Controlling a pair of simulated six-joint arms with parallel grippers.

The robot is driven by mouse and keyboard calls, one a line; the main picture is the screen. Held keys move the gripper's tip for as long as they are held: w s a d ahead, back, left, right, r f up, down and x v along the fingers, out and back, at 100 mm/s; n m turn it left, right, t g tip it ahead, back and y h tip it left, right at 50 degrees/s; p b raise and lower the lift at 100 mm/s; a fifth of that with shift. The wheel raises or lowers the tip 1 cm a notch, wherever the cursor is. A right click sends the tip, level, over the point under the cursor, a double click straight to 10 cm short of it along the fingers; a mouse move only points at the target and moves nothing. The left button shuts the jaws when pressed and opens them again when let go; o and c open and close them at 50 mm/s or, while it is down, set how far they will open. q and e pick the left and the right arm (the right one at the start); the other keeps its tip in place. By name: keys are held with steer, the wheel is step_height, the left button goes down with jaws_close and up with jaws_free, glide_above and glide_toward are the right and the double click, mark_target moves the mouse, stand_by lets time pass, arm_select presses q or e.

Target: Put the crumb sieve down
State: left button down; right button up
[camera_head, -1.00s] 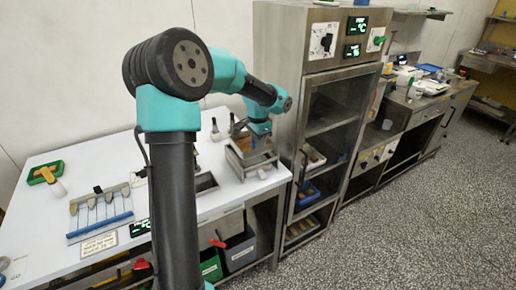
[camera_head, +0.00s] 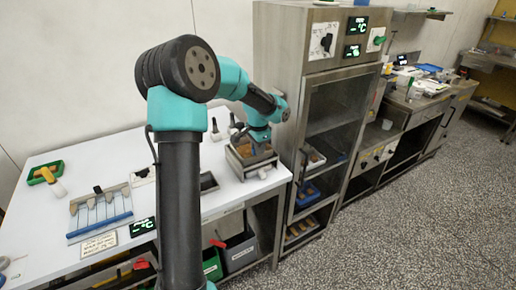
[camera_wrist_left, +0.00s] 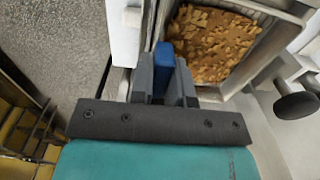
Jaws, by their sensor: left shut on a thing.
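The crumb sieve shows in the left wrist view as a metal-walled square frame (camera_wrist_left: 262,56) with brown crumbs (camera_wrist_left: 208,45) inside. My left gripper (camera_wrist_left: 163,72) is shut on a blue grip (camera_wrist_left: 163,58) at the sieve's near side. In the head view the left gripper (camera_head: 258,145) is low over a square metal box (camera_head: 250,170) with brown contents at the right end of the white table. Whether the sieve rests fully on what is below it cannot be told. My right gripper is not in view.
A steel cabinet (camera_head: 290,70) stands close to the right of the box. Dark-topped bottles (camera_head: 214,130) stand behind it. A rack of tools with a blue bar (camera_head: 100,224) and a green tray (camera_head: 45,173) lie to the left. The white table (camera_head: 95,160) is bare behind the rack.

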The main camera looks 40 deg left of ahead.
arm_select(q)
steer(key=shift+f, duration=0.15)
steer(key=c, duration=1.1)
jaws_free()
step_height(320, 180, up, 12)
steer(key=d+f+h, duration=0.1)
steer(key=d+f, duration=0.5)
steer(key=f, duration=0.3)
steer(key=d+f+n+h, duration=0.1)
steer(key=d+f, duration=0.4)
steer(key=f, duration=0.4)
steer(key=d+f+h, duration=0.1)
steer(key=d+f, duration=0.5)
steer(key=f, duration=0.3)
steer(key=s+d+f+n, duration=0.4)
steer(key=s+d+f, duration=0.9)
steer(key=s+f, duration=0.2)
steer(key=shift+s+d+f+t+h, duration=0.15)
steer(key=shift+s+f+t+h, duration=0.25)
steer(key=shift+f, duration=0.1)
